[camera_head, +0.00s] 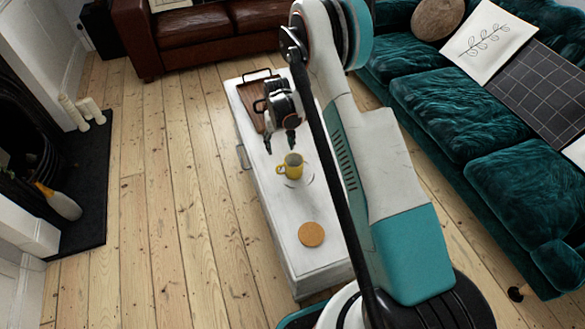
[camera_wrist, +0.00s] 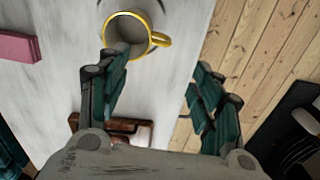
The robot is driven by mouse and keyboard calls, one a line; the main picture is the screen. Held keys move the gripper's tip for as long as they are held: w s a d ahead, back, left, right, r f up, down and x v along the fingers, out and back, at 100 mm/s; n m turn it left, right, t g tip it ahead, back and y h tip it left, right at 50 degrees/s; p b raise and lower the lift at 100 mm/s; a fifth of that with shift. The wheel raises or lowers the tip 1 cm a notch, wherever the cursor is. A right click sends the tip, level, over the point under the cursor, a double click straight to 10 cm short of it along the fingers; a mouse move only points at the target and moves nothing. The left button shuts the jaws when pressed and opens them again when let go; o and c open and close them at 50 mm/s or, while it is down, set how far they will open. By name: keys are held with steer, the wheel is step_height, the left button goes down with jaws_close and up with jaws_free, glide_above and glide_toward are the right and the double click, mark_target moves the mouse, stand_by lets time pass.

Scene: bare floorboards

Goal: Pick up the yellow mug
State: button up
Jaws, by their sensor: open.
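The yellow mug (camera_head: 292,166) stands upright on the white table (camera_head: 282,215), on or over a faint round outline that may be a plate. Its handle points left in the head view. In the wrist view the mug (camera_wrist: 126,34) shows from above, with a yellow rim, grey inside and handle to the right. My gripper (camera_head: 280,143) is open and empty above the table, close to the mug on its far side in the head view. In the wrist view the fingers (camera_wrist: 155,82) are spread, with the mug beyond the left fingertip, not between them.
A round tan coaster (camera_head: 311,234) lies at the table's near end, and a brown tray (camera_head: 249,104) at its far end. A pink item (camera_wrist: 18,47) lies on the table. A teal sofa (camera_head: 450,110) stands right; open floorboards (camera_head: 160,200) lie left.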

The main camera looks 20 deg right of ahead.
mark_target(290, 168)
step_height(290, 168, down, 10)
steer(key=b, duration=0.2)
steer(key=shift+f+b, duration=0.25)
steer(key=shift+b, duration=0.15)
steer(key=shift+a+f+b, duration=0.1)
steer(key=shift+f+b, duration=1.35)
steer(key=shift+f, duration=1.25)
steer(key=shift+r, duration=0.1)
steer(key=c, duration=1.4)
steer(key=shift+r, duration=0.1)
